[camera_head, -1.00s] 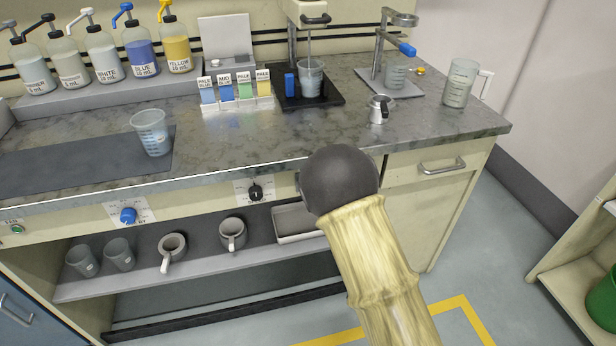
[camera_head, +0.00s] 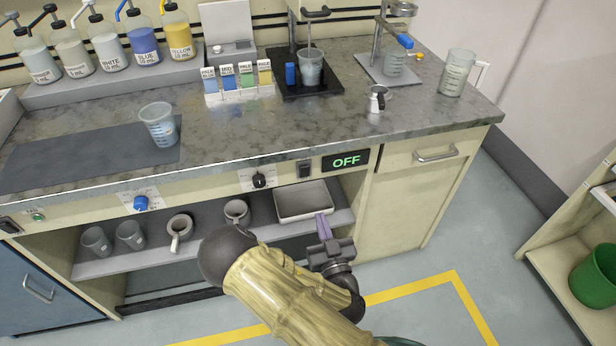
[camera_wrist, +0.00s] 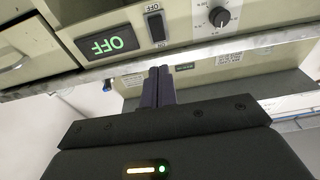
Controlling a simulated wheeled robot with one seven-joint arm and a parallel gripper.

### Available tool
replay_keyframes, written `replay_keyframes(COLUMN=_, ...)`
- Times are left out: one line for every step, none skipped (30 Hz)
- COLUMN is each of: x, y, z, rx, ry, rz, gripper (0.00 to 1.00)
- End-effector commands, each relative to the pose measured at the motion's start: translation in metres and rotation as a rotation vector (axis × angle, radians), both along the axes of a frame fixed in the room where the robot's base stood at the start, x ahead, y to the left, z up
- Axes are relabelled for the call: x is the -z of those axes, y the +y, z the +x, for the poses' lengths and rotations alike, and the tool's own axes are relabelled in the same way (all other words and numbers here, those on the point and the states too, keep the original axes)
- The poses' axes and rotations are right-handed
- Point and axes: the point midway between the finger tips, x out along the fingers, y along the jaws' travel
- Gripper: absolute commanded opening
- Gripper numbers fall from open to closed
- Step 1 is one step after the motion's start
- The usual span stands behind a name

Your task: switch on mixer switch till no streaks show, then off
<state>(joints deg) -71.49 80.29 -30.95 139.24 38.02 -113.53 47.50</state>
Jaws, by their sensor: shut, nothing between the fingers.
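The mixer switch (camera_head: 305,169) is a dark rocker on the cream front panel below the counter edge. It also shows in the wrist view (camera_wrist: 156,25). A display (camera_head: 346,160) beside it reads OFF in green. My gripper (camera_head: 322,222) is shut and empty, below and in front of the switch and apart from it. Its purple-grey fingers (camera_wrist: 158,85) point toward the panel in the wrist view. A clear beaker (camera_head: 309,68) with greyish-blue contents stands on the black mixer base (camera_head: 330,92) under the stirring shaft. Streaks are too small to tell.
A black knob (camera_head: 260,180) sits left of the switch, a blue knob (camera_head: 141,203) further left. The shelf below holds a tray (camera_head: 303,202) and several mugs. Another beaker (camera_head: 158,123) and a small metal jug (camera_head: 377,99) stand on the counter.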

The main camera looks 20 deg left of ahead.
Motion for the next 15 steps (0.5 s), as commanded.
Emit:
replay_keyframes(x=-0.001, y=0.001, z=0.002, rx=0.0, ry=0.0, rz=0.001, gripper=0.0)
replay_keyframes(x=-0.001, y=0.002, z=0.004, rx=0.0, ry=-0.001, rz=0.002, gripper=0.0)
replay_keyframes(x=-0.002, y=0.004, z=0.007, rx=0.0, ry=-0.002, rz=0.002, gripper=0.0)
replay_keyframes(x=-0.003, y=0.006, z=0.009, rx=0.0, ry=-0.002, rz=0.002, gripper=0.0)
replay_keyframes(x=-0.004, y=0.007, z=0.012, rx=0.001, ry=-0.002, rz=0.003, gripper=0.0)
replay_keyframes(x=-0.005, y=0.011, z=0.017, rx=-0.001, ry=-0.003, rz=0.003, gripper=0.0)
replay_keyframes(x=-0.006, y=0.013, z=0.02, rx=-0.001, ry=-0.003, rz=0.001, gripper=0.0)
replay_keyframes(x=-0.007, y=0.016, z=0.024, rx=-0.001, ry=-0.003, rz=0.001, gripper=0.0)
replay_keyframes(x=-0.008, y=0.019, z=0.03, rx=-0.001, ry=-0.002, rz=0.002, gripper=0.0)
replay_keyframes(x=-0.009, y=0.022, z=0.035, rx=-0.001, ry=-0.003, rz=0.002, gripper=0.0)
replay_keyframes(x=-0.01, y=0.025, z=0.039, rx=-0.002, ry=-0.002, rz=0.002, gripper=0.0)
replay_keyframes(x=-0.011, y=0.029, z=0.045, rx=-0.002, ry=-0.002, rz=0.002, gripper=0.0)
replay_keyframes(x=-0.012, y=0.031, z=0.05, rx=-0.001, ry=-0.003, rz=0.003, gripper=0.0)
replay_keyframes(x=-0.012, y=0.034, z=0.054, rx=-0.001, ry=-0.002, rz=0.002, gripper=0.0)
replay_keyframes(x=-0.014, y=0.038, z=0.06, rx=-0.002, ry=-0.002, rz=0.002, gripper=0.0)
